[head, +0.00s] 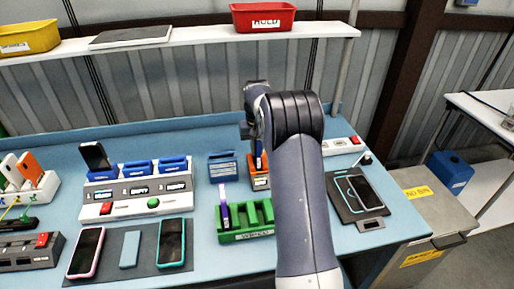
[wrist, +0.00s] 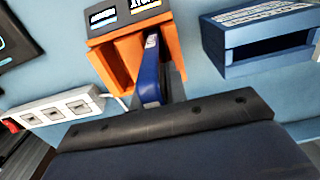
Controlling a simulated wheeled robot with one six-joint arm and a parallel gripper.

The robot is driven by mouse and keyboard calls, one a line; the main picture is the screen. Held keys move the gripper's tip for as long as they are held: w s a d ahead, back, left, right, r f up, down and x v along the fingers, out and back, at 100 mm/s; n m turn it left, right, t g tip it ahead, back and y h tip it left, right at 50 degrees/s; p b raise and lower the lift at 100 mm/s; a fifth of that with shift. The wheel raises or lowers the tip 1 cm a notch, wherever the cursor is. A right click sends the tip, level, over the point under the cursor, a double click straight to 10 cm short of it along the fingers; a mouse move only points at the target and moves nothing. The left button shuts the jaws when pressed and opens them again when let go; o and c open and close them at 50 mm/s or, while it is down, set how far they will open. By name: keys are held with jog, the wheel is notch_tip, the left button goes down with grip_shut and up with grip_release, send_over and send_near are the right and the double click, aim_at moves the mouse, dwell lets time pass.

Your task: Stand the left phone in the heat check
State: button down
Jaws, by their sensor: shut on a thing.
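My gripper (head: 257,140) is over the back middle of the bench, shut on a slim dark-blue phone (wrist: 150,78). In the wrist view the phone is seen nearly edge-on, and its far end is inside the opening of an orange box with small displays on top (wrist: 112,62). The orange box, likely the heat check, also shows in the head view (head: 261,183), partly hidden by my arm. I cannot tell whether the phone touches its floor. A pink-edged phone (head: 86,251) and a teal-edged phone (head: 171,243) lie on a dark mat at the front left.
A green rack (head: 247,236) holds a purple-blue phone in its left slot. A blue open box (head: 222,168) stands left of the orange one. A white tester (head: 137,204) holds a dark phone. A white power strip (head: 342,147) and a pad with a phone (head: 357,197) are right.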

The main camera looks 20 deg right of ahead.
jog(key=shift+f, duration=0.1)
dwell(0.3)
jog(key=c, duration=1.3)
grip_release()
jog(key=shift+c, duration=0.2)
notch_tip(320, 180, up, 11)
jog(key=shift+f+b, duration=0.1)
jog(key=shift+b, duration=0.3)
notch_tip(320, 180, up, 7)
jog(key=p, duration=0.8)
jog(key=shift+f, duration=0.1)
